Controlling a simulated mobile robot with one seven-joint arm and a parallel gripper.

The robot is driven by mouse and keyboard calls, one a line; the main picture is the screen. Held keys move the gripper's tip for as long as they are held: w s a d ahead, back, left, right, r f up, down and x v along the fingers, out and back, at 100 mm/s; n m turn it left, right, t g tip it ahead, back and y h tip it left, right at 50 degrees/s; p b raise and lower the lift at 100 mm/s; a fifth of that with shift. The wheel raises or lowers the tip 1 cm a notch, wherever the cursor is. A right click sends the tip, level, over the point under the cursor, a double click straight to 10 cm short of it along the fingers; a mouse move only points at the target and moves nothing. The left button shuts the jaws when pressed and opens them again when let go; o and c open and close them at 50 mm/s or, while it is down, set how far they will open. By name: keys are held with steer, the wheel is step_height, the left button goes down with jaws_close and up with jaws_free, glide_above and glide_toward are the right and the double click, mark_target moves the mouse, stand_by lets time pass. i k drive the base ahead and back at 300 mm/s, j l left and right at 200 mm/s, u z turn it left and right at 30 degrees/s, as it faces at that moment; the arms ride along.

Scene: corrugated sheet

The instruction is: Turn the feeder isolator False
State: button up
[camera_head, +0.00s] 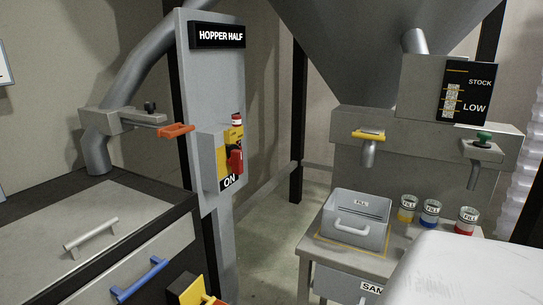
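A grey switch box (209,160) is mounted on a grey upright panel (214,85), below a sign (218,35) reading HOPPER HALF. On its front is a yellow plate (221,160) with a red handle (236,161). The handle looks roughly upright, but its exact angle is hard to tell. A label (229,181) reading ON is below it. The feeder isolator appears to be this switch; no text names it. My gripper is not in view. A white rounded part at the lower right looks like my arm, well apart from the switch.
A drawer cabinet (85,215) with an orange lever (176,131) above stands left. A table (316,246) at right holds a grey bin (342,207) and several small cups, below a hopper (355,50) with a yellow-handled spout (368,135). Open floor (275,240) lies between.

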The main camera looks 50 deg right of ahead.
mark_target(234, 154)
steer(key=z, duration=1.25)
steer(key=i+l+u, duration=0.15)
steer(key=l, duration=0.25)
steer(key=i+l+u, duration=0.15)
steer(key=l, duration=0.2)
steer(key=l+u, duration=0.15)
steer(key=l, duration=0.25)
